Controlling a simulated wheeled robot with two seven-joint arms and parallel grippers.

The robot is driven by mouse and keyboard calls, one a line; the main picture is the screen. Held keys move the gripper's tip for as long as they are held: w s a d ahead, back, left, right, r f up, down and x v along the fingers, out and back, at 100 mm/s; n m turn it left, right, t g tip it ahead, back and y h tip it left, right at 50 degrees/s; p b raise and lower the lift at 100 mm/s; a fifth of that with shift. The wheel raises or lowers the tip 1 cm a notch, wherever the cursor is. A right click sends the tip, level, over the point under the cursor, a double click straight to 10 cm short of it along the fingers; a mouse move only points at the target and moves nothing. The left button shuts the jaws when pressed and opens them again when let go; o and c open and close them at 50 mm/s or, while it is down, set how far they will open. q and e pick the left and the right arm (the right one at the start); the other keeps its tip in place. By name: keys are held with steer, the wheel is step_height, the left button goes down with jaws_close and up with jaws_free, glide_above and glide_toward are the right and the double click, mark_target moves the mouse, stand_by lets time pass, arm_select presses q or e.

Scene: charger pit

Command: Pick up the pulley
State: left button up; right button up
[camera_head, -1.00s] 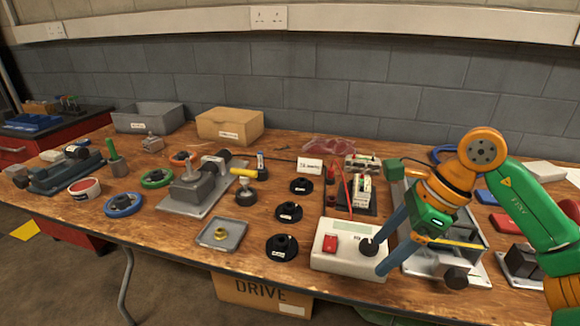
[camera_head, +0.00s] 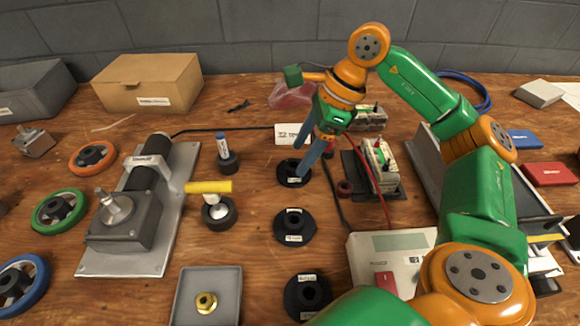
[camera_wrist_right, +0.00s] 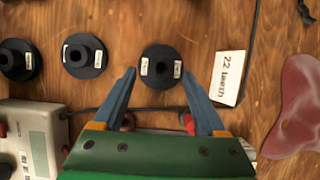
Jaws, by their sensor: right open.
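Several black round pulleys with white labels lie in a column on the wooden bench. The far pulley (camera_head: 292,176) lies closest to a white card (camera_head: 288,134), which reads "22 teeth" in the wrist view (camera_wrist_right: 229,78). The middle pulley (camera_head: 294,238) and the near pulley (camera_head: 304,306) lie closer to me. My right gripper (camera_head: 299,161) is open, with its blue fingers pointing down over the far pulley. In the wrist view the far pulley (camera_wrist_right: 161,66) shows just ahead of and between the fingertips (camera_wrist_right: 158,72); contact cannot be told. My left gripper is not in view.
A white device (camera_head: 365,246) and a red-wired terminal unit (camera_head: 378,170) stand right of the pulleys. A motor assembly (camera_head: 125,235), a yellow-handled tool (camera_head: 208,187) and a grey tray (camera_head: 190,300) are to the left. A cardboard box (camera_head: 150,85) stands behind.

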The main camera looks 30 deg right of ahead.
mark_target(297, 160)
steer(key=x, duration=0.3)
steer(key=shift+w, duration=0.1)
jaws_close()
steer(key=shift+r, duration=0.15)
steer(key=shift+r, duration=0.4)
steer(key=s+a+r+p, duration=0.1)
steer(key=s+r, duration=1.1)
steer(key=s, duration=0.2)
steer(key=shift+a, duration=0.4)
